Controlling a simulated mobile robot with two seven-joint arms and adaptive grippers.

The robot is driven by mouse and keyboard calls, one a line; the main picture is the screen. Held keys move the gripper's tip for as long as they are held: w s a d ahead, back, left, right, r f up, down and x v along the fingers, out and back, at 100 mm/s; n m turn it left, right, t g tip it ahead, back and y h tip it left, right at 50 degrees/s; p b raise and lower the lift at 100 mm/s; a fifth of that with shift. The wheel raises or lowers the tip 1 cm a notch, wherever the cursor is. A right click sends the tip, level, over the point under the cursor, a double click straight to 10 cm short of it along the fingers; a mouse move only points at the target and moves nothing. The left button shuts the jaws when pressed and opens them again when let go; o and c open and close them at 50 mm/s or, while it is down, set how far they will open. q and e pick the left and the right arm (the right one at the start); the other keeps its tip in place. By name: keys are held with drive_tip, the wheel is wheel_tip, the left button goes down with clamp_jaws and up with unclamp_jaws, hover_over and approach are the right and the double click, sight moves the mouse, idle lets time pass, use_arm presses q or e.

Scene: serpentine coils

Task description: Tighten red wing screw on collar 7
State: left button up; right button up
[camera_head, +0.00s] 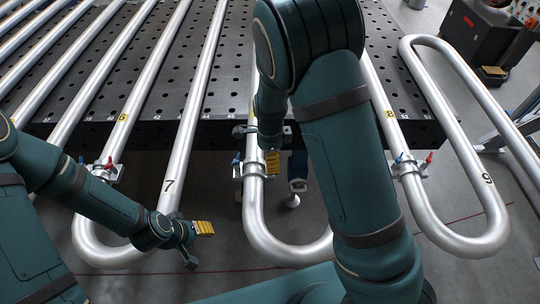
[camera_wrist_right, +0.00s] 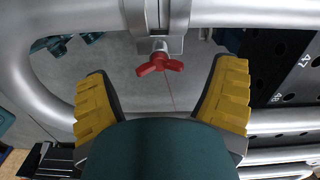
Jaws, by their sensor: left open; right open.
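In the right wrist view, a red wing screw (camera_wrist_right: 160,65) hangs below a metal collar (camera_wrist_right: 159,42) on a silver pipe. Its wings lie roughly across the picture. My right gripper (camera_wrist_right: 163,88) is open, its yellow-padded fingers apart on either side of the screw and not touching it. In the head view my right gripper (camera_head: 266,148) is at the middle collar (camera_head: 250,172), which shows a blue wing screw (camera_head: 236,159); its red screw is hidden there. My left gripper (camera_head: 195,244) is open and empty near the lower pipe bend marked 7 (camera_head: 168,186).
Another collar (camera_head: 107,173) with red and blue screws is at left, and one (camera_head: 408,167) at right. Silver pipe coils lie over the perforated black table (camera_head: 225,75) and overhang its front edge. A dark cart (camera_head: 470,40) stands at the back right.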

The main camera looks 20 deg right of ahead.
wheel_tip(320, 180, up, 11)
drive_tip(key=shift+r, duration=0.2)
idle(0.6)
